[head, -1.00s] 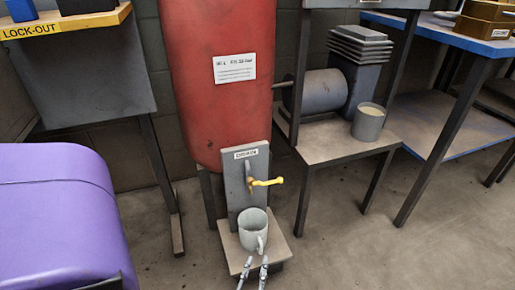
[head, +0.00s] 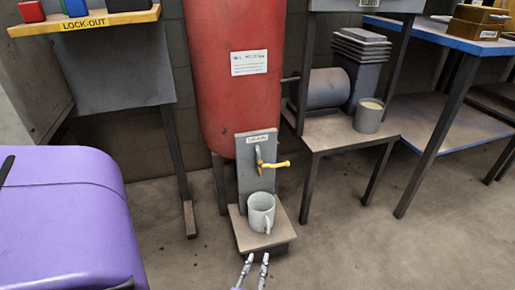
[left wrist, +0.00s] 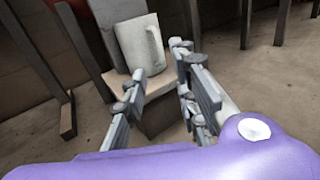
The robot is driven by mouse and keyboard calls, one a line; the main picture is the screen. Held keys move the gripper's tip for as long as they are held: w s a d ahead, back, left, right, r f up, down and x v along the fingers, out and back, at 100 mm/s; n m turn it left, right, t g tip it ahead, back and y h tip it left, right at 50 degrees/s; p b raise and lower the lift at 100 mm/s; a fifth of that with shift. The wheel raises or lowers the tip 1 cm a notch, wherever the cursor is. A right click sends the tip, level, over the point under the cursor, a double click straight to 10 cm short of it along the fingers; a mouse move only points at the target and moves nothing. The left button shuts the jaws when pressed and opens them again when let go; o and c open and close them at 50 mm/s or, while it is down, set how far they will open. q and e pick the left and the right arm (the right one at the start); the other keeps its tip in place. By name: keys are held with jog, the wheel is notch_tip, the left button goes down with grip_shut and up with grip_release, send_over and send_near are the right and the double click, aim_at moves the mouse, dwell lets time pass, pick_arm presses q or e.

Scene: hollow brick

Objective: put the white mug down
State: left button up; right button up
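The white mug (head: 261,211) stands upright on a small low platform (head: 246,243) below the yellow-handled drain tap (head: 272,164). Its handle faces the front right. My left gripper (head: 256,260) is open and empty in front of the platform, apart from the mug. In the left wrist view the mug (left wrist: 140,43) stands beyond the two spread fingers (left wrist: 155,85), with its handle toward the right finger. My right gripper is not in view.
A red tank (head: 235,105) rises behind the drain panel. A grey container (head: 369,115) stands on a low table to the right, beside a motor-like machine (head: 325,88). A blue-edged bench (head: 440,35) is at far right. Open floor (head: 340,250) lies at the front right.

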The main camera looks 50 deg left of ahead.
pick_arm(q)
jog(key=s+d+f+n+g+h, duration=0.1)
jog(key=s+f+n+g, duration=0.25)
jog(key=s, duration=0.45)
jog(key=s+d+f+n+g+h, duration=0.1)
jog(key=s+f+n+g, duration=0.15)
jog(key=s+n, duration=0.4)
jog(key=s+f+n+g+h, duration=0.1)
jog(key=s+f+n+g, duration=0.2)
jog(key=s, duration=0.6)
jog(key=s+d+r+n+g+h, duration=0.2)
jog(key=s+d+n+h, duration=0.2)
jog(key=s+d+n, duration=0.4)
jog(key=s+d+r+n+h, duration=0.3)
jog(key=s+d+r+n, duration=0.2)
jog(key=d+r+n, duration=0.1)
notch_tip(320, 180, up, 2)
jog(key=shift+r+n+t, duration=0.1)
jog(key=shift+n+t, duration=0.3)
jog(key=shift+n, duration=0.1)
jog(key=shift+d, duration=0.1)
